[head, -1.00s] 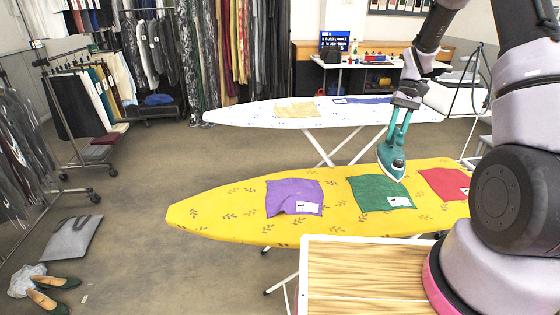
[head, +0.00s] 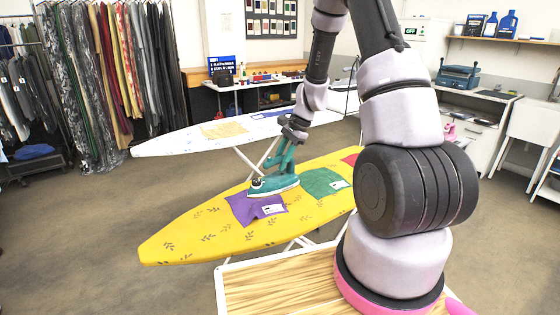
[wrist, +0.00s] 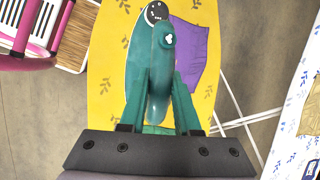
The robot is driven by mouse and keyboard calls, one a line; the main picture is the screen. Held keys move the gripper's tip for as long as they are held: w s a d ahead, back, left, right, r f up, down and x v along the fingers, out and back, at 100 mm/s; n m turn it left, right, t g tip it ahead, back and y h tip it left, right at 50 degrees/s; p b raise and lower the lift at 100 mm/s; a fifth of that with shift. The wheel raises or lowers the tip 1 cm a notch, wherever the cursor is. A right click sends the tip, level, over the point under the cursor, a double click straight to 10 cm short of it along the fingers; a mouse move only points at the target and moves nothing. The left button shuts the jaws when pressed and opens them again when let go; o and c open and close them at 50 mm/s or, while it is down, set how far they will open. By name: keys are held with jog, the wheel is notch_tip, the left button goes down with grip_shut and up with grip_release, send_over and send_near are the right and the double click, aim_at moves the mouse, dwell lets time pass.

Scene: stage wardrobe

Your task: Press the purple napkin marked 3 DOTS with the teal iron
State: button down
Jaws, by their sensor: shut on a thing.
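My gripper (head: 287,158) is shut on the teal iron (head: 272,187), which also shows in the wrist view (wrist: 137,65) between my teal fingers (wrist: 160,100). The iron is roughly level over the far edge of a purple napkin (head: 241,210) on the yellow ironing board (head: 185,235). In the wrist view the purple napkin (wrist: 203,55) sticks out to the right of the iron, which hides part of it. I cannot tell whether the soleplate touches the cloth. The napkin's white tag (head: 272,209) is too small to read.
A green napkin (head: 322,181) and a red napkin (head: 351,159) lie further along the yellow board. Behind it, a white ironing board (head: 170,144) bears a yellow-orange cloth (head: 222,130) and a blue-purple cloth (head: 275,113). A wood-topped table (head: 275,285) stands close in front.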

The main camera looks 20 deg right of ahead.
aim_at(282, 175)
jog(key=shift+f, duration=3.25)
jog(key=shift+d, duration=0.1)
